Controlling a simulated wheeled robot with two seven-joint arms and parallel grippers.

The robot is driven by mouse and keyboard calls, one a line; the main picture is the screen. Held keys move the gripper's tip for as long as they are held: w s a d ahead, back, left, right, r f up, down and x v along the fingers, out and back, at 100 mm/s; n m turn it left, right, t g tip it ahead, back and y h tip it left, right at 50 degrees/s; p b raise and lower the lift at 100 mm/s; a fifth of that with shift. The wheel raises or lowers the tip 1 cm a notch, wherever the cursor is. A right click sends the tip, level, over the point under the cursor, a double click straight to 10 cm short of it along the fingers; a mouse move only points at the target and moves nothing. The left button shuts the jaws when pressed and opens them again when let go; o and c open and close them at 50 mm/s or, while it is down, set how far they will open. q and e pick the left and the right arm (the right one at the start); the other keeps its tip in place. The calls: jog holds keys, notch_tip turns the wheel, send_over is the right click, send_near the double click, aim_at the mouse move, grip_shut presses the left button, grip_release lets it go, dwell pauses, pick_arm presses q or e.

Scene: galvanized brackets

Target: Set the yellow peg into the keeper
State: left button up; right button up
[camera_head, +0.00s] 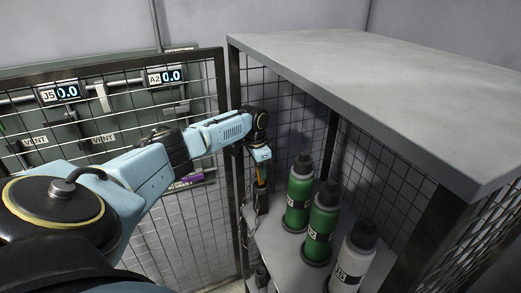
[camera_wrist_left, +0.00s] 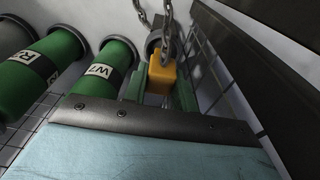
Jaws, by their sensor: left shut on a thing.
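My left arm reaches in from the left, and my left gripper (camera_head: 261,178) is at the front post of the cage in the head view. In the left wrist view the green fingers of my left gripper (camera_wrist_left: 160,92) are shut on the yellow peg (camera_wrist_left: 162,74). A thin orange-yellow bit of the peg (camera_head: 261,172) shows in the head view. A dark grey round fitting (camera_wrist_left: 154,42) is just beyond the peg, with chain beside it. I cannot tell whether this fitting is the keeper or whether the peg touches it. My right gripper is not in view.
Two green cylinders (camera_head: 299,190) (camera_head: 321,225) and a white one (camera_head: 353,262) stand inside the cage beside my gripper. The grey cage top (camera_head: 390,90) overhangs them. A mesh panel (camera_head: 110,130) with gauges and VENT labels stands at the left.

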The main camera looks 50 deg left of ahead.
pick_arm(q)
jog(key=shift+f+b, duration=0.75)
jog(key=shift+f, duration=0.65)
jog(key=o, duration=1.1)
jog(key=shift+r, duration=0.15)
notch_tip(320, 180, up, 10)
jog(key=shift+f, duration=0.1)
